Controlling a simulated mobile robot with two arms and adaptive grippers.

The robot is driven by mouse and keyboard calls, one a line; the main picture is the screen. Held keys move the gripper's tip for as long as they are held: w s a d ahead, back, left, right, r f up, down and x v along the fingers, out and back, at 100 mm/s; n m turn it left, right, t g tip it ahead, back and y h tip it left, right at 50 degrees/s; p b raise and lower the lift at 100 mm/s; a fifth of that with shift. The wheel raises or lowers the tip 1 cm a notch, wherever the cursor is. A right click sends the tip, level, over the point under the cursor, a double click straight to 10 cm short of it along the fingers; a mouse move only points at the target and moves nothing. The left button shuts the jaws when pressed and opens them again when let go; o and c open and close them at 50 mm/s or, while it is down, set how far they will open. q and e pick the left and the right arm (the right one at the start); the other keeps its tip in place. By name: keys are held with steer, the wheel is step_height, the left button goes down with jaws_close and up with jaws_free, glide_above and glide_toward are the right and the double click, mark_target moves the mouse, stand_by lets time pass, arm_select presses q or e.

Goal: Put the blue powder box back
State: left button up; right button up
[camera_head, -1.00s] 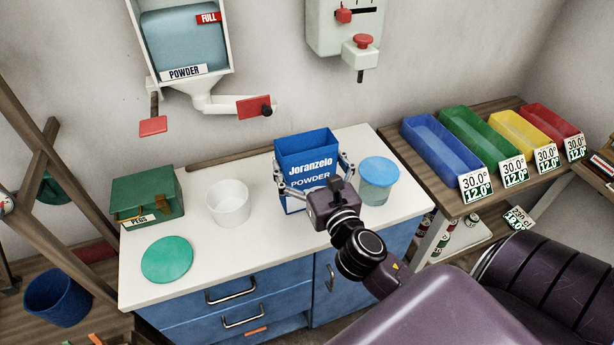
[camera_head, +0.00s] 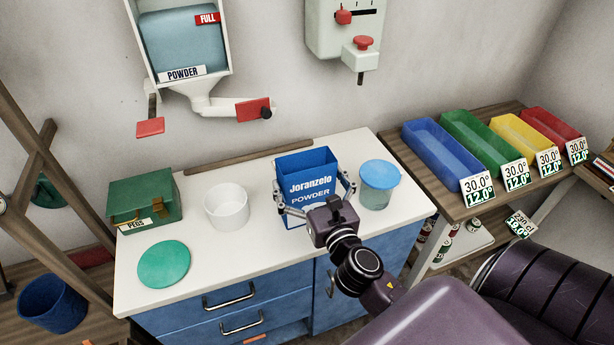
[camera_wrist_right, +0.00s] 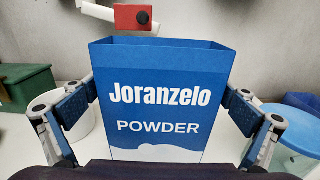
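The blue powder box (camera_head: 307,188), open-topped and lettered "Joranzelo POWDER", is upright at the white counter (camera_head: 215,262), between a white tub and a lidded jar. Its base is partly hidden by my right gripper (camera_head: 315,196), so I cannot tell whether it touches the counter. In the right wrist view the box (camera_wrist_right: 165,95) fills the middle. The finger pads of the right gripper (camera_wrist_right: 160,105) press against its left and right sides. My left gripper is not in view.
The white tub (camera_head: 227,208) stands left of the box, and the jar with a blue lid (camera_head: 379,180) stands close at its right. A green pegs box (camera_head: 146,203) and a green disc (camera_head: 164,264) are further left. A powder dispenser (camera_head: 185,55) hangs above.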

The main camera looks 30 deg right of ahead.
steer(key=shift+r, duration=0.1)
steer(key=b+v, duration=0.4)
steer(key=v, duration=0.8)
stand_by(0.4)
